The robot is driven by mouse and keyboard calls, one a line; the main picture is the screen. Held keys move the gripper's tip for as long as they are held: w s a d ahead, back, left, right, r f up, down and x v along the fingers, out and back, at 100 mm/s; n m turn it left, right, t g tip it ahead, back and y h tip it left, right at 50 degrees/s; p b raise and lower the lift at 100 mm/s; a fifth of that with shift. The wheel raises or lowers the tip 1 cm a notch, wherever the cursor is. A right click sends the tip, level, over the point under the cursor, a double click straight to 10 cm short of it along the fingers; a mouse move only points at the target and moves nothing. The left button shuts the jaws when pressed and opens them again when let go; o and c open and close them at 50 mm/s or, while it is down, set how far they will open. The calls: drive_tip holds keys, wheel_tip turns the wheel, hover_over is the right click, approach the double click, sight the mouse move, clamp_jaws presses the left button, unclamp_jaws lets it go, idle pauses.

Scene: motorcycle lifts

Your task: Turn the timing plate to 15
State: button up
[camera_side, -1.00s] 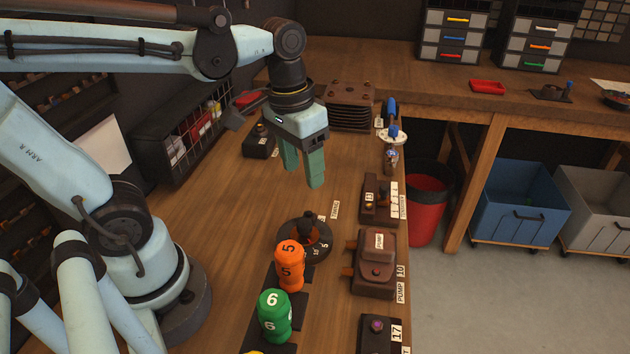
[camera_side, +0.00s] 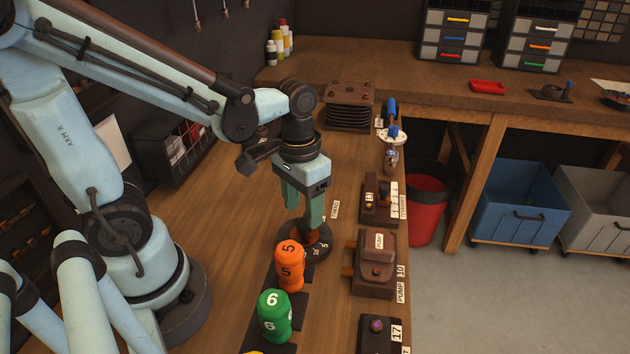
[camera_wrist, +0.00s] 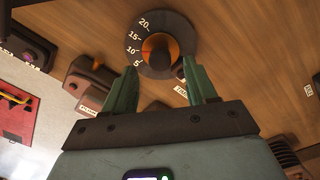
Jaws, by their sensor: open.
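The timing plate (camera_side: 320,249) is a dark round disc on the bench, partly hidden by my gripper in the side view. In the wrist view the timing plate (camera_wrist: 174,27) shows the marks 20, 15, 10 and 5 on its left side and a raised knob (camera_wrist: 160,48) in the middle. My gripper (camera_side: 303,212) has green fingers and is low over the plate. In the wrist view my gripper (camera_wrist: 160,75) is open, with one fingertip on each side of the knob's near edge. I cannot tell whether the fingers touch it.
A brown pump block (camera_side: 376,265) is to the right. The bench to the left is clear.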

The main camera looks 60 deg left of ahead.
sight(304, 223)
drive_tip(key=shift+f, duration=1.65)
drive_tip(key=c, duration=1.1)
drive_tip(key=shift+o, duration=0.2)
drive_tip(key=shift+m, duration=2.9)
